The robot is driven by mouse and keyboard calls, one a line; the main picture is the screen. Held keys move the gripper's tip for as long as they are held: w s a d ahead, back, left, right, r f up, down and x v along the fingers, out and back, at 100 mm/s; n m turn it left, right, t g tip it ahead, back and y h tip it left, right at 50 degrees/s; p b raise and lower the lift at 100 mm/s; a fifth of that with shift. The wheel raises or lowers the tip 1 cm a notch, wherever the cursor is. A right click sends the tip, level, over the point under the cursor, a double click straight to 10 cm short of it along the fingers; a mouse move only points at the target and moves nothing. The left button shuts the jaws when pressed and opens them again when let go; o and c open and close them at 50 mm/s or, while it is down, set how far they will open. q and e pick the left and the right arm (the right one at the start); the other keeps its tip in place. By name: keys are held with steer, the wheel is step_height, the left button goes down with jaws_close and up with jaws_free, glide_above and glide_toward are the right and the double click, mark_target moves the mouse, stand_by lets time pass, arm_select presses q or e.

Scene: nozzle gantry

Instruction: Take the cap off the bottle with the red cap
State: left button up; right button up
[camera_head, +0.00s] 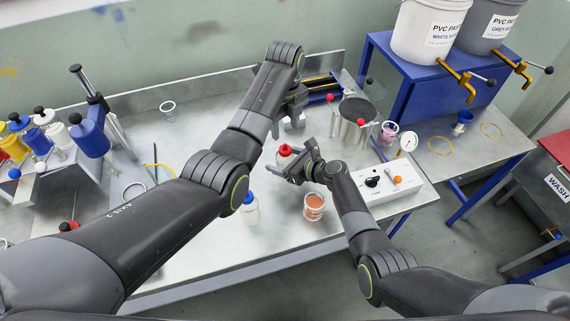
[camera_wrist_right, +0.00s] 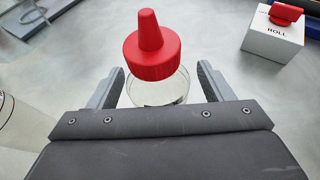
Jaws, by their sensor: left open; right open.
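The bottle with the red cap (camera_head: 284,157) stands on the metal table near the middle in the head view. In the right wrist view its red cone-tipped cap (camera_wrist_right: 152,50) sits on top of the clear bottle body (camera_wrist_right: 158,88). My right gripper (camera_head: 297,169) is open at the bottle, with one finger on either side of it in the right wrist view (camera_wrist_right: 160,85); whether the fingers touch it I cannot tell. My left gripper (camera_head: 292,118) is above and behind the bottle, partly hidden by its own arm, and holds nothing that I can see.
A cup of orange-brown paste (camera_head: 313,205) and a blue-capped bottle (camera_head: 250,208) stand in front. A steel pot (camera_head: 352,122) and a white control box (camera_head: 383,187) are to the right. A white box with a red top (camera_wrist_right: 273,35) shows in the right wrist view.

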mark_target(285, 144)
arm_select(q)
steer(key=shift+s+r, duration=0.1)
arm_select(e)
steer(key=shift+w+a+f, duration=0.2)
steer(key=shift+a, duration=0.15)
steer(key=shift+w, duration=0.1)
jaws_close()
arm_select(q)
steer(key=shift+f, duration=4.05)
steer(key=c, duration=1)
steer(key=n, duration=0.6)
steer(key=shift+n, duration=0.4)
steer(key=n, duration=0.6)
